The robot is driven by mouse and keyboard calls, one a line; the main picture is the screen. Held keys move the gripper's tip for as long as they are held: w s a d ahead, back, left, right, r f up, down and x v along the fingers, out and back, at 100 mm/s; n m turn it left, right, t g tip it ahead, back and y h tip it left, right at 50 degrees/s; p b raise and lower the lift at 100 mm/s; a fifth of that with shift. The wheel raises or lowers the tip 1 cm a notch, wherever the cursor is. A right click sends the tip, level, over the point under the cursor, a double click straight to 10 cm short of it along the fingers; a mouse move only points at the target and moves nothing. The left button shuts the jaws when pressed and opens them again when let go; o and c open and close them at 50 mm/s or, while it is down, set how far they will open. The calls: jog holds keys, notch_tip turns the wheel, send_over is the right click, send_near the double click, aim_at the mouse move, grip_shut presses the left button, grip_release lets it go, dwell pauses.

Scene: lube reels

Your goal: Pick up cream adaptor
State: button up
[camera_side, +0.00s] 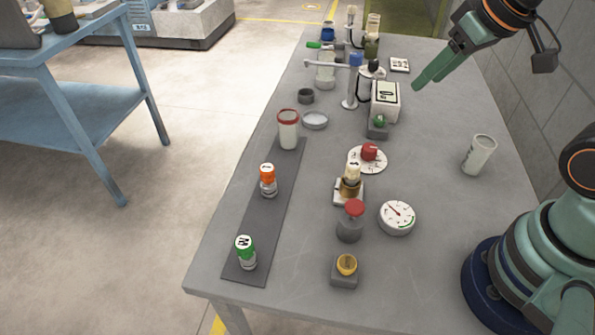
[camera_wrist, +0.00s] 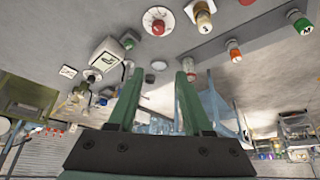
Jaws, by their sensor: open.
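The cream adaptor (camera_side: 353,170) has a cream cap over a brass-coloured lower part. It stands upright on a small pale base near the middle of the table in the side view. In the wrist view the cream and brass piece (camera_wrist: 202,18) shows at the top edge, partly cut off. My gripper (camera_side: 428,78) is open and empty, raised above the table's right side and well behind the adaptor in the side view. In the wrist view its two green fingers (camera_wrist: 163,70) stand apart with nothing between them.
Close around the adaptor are a red knob (camera_side: 369,151) on a white disc, a red-capped jar (camera_side: 352,222) and a round gauge (camera_side: 397,217). Orange (camera_side: 267,180) and green (camera_side: 246,252) capped adaptors stand on a dark strip. A white box (camera_side: 385,98) stands farther back. A cup (camera_side: 478,154) stands right.

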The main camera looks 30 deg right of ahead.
jog(key=shift+o, duration=0.3)
jog(key=shift+o, duration=1.4)
jog(key=shift+a, duration=0.1)
jog(key=m+g, duration=0.6)
jog(key=m, duration=1.2)
send_over(354, 164)
notch_tip(354, 164, down, 8)
notch_tip(354, 164, down, 12)
jog(key=shift+r, duration=0.15)
